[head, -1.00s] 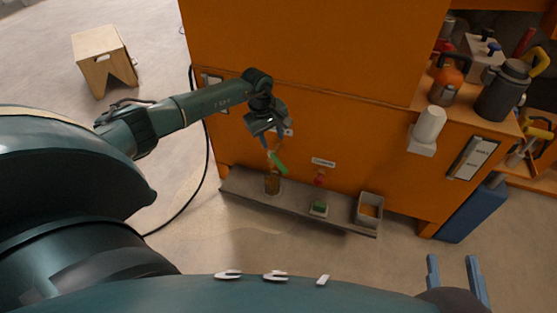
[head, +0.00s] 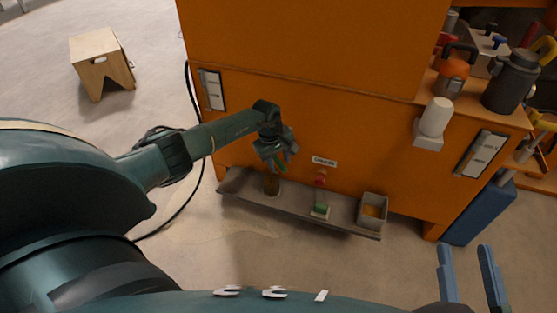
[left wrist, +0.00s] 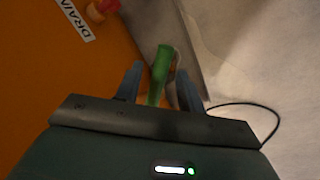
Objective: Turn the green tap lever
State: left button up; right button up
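The green tap lever (left wrist: 162,64) lies between the two blue fingers of my left gripper (left wrist: 159,78) in the left wrist view, with a small gap visible on each side. In the head view the left gripper (head: 279,164) is low against the orange cabinet front, above the shelf, and mostly hides the green lever (head: 283,159). The left gripper is open around the lever. My right gripper (head: 471,270) is at the lower right of the head view, open and empty, far from the lever.
A grey shelf (head: 240,190) below carries a brownish glass (head: 271,184), a green-topped block (head: 320,209) and a grey bin (head: 373,210). A red tap (head: 321,178) sits right of my left gripper under a label. A black cable (head: 187,205) hangs at left.

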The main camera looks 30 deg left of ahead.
pick_arm(q)
jog(key=shift+c, duration=0.5)
grip_shut()
pick_arm(e)
jog(key=shift+r, duration=0.1)
